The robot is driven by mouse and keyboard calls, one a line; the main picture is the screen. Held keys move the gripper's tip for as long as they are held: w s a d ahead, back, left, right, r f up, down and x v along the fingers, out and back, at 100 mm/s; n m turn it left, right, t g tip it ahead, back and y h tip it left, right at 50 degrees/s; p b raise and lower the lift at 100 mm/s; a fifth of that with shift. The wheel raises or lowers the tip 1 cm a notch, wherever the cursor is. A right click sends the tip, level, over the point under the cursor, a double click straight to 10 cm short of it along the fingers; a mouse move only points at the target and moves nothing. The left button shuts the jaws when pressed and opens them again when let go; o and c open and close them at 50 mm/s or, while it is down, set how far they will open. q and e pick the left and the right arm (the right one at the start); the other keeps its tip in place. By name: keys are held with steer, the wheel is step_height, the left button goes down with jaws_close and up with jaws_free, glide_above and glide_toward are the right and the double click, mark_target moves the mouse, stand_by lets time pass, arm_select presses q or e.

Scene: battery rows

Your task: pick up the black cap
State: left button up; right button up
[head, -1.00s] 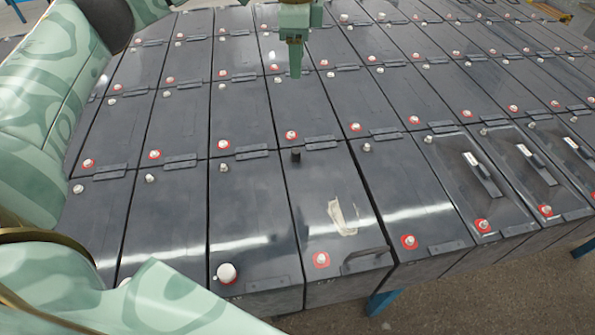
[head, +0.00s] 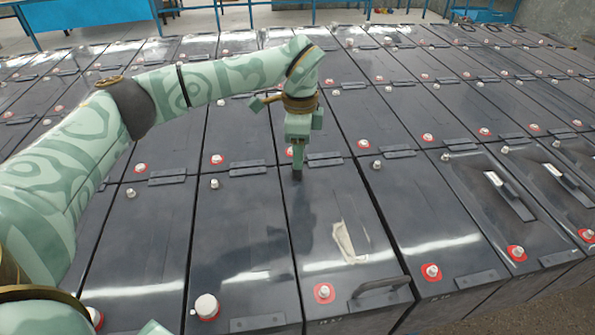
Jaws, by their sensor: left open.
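The small black cap (head: 297,175) is on the far left corner of the battery (head: 315,225) with the beige torn patch. Only a little of the cap shows, just below my left gripper's fingertips. My left gripper (head: 298,165) points down over the cap, with its jaws open. From this angle I cannot tell whether the fingers are around the cap or just above it. My right gripper is not in view.
Rows of dark batteries stand close together, with pale and red-ringed terminals on top. A black handle (head: 379,287) rises from the near edge of the patched battery. A large white cap (head: 206,306) is on the battery to its left. Blue frames stand at the back.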

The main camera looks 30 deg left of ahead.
arm_select(q)
steer(key=f, duration=0.3)
steer(key=a+f+b, duration=0.1)
steer(key=f, duration=0.1)
steer(key=shift+f, duration=0.15)
steer(key=c, duration=1)
steer(key=shift+r, duration=0.2)
